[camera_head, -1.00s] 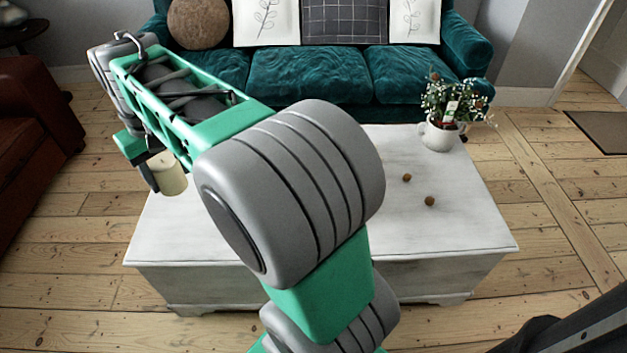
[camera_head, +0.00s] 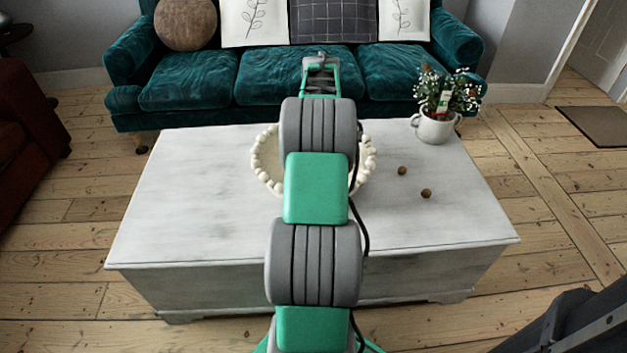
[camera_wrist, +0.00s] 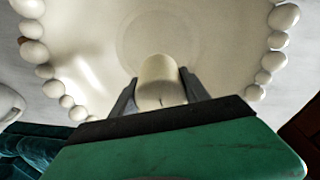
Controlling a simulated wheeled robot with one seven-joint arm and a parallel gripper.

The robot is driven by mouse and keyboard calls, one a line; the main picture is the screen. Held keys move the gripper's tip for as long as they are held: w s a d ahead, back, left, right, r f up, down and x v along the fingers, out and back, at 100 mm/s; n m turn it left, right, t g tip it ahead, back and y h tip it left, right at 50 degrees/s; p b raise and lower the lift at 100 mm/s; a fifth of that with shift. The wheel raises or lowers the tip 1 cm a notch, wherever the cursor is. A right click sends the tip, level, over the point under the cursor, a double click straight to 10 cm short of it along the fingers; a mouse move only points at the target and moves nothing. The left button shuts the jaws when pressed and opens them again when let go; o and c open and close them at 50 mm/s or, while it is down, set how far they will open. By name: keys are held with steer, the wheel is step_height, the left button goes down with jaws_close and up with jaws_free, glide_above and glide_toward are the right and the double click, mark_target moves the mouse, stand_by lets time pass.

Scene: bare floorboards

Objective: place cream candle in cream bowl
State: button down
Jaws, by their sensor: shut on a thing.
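The cream bowl (camera_head: 264,168), with a rim of round beads, sits on the white chest behind my arm, which hides its middle. In the wrist view the bowl's pale inside (camera_wrist: 220,50) fills most of the picture. My gripper (camera_wrist: 160,88) is shut on the cream candle (camera_wrist: 160,80), with a dark finger on each side of it. The candle shows against the inside of the bowl, within the beaded rim. I cannot tell whether it touches the bowl's bottom. In the head view the candle and fingertips are hidden behind my arm.
The white chest top (camera_head: 190,190) is clear at left and front. A white potted plant (camera_head: 434,128) stands at its back right. Two small brown balls (camera_head: 426,193) lie right of the bowl. A teal sofa (camera_head: 200,80) stands behind the chest.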

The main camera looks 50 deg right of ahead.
step_height(320, 180, down, 10)
steer(key=b, duration=0.3)
steer(key=shift+r, duration=0.1)
steer(key=c, duration=0.6)
jaws_free()
steer(key=shift+f, duration=0.2)
steer(key=shift+o, duration=0.2)
